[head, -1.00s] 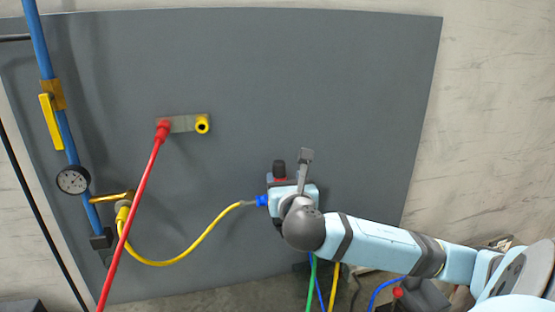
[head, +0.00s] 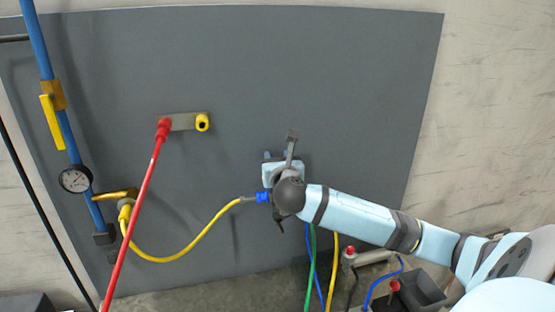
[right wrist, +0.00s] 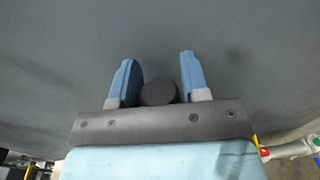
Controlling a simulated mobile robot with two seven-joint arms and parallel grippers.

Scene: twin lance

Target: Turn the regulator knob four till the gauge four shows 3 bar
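My right gripper (head: 275,157) is in front of the grey panel in the head view. In the right wrist view its two blue fingers (right wrist: 158,75) are open, one on each side of a dark round knob (right wrist: 158,92). The knob sits close to the left finger; I cannot tell whether it touches. In the head view the knob is hidden by my gripper. No number shows on the knob or gauge. My left gripper is not in view.
A dark box (head: 425,287) stands below the arm.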

